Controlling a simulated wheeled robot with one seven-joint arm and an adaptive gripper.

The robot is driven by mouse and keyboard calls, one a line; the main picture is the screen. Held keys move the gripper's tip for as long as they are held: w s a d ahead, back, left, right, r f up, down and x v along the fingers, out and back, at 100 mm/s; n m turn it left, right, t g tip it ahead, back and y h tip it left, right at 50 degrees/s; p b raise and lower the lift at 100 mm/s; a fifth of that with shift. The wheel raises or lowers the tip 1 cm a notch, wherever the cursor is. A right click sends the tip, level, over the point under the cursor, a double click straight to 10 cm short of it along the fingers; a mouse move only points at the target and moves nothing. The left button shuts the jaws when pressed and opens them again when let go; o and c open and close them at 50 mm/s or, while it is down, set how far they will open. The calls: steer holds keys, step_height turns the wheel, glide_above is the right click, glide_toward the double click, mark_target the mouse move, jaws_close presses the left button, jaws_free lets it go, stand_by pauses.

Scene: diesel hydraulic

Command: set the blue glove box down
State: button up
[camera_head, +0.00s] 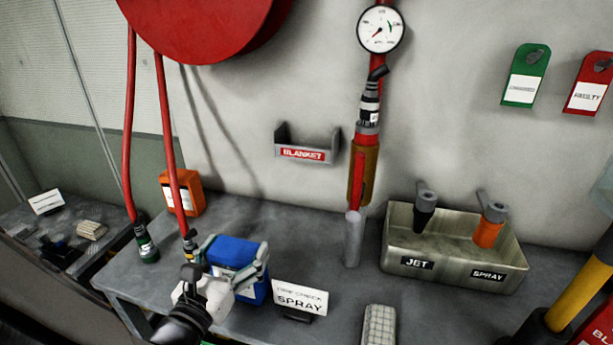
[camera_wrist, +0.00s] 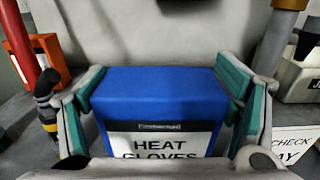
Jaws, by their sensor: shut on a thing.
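The blue glove box (camera_head: 236,253) is at the left part of the grey workbench in the head view. In the wrist view the blue box (camera_wrist: 165,92) fills the middle, with a white label reading "HEAT GLOVES" on its near face. My gripper (camera_head: 232,262) is shut on the box, one finger at each side. In the wrist view the teal-padded fingers of my gripper (camera_wrist: 165,105) flank it left and right. The box looks upright. I cannot tell whether its underside touches the bench, because my gripper hides its lower part.
A "SPRAY" card (camera_head: 300,298) stands just right of the box. An orange box (camera_head: 182,193) and hanging red hoses (camera_head: 168,140) are behind and left. A metal tray (camera_head: 455,262) with two nozzles stands right. A beige block (camera_head: 379,325) lies near the front. Bare bench (camera_head: 320,250) shows behind the card.

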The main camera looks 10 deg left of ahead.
steer(key=shift+f, duration=0.4)
steer(key=o, duration=1.7)
steer(key=shift+c, duration=0.2)
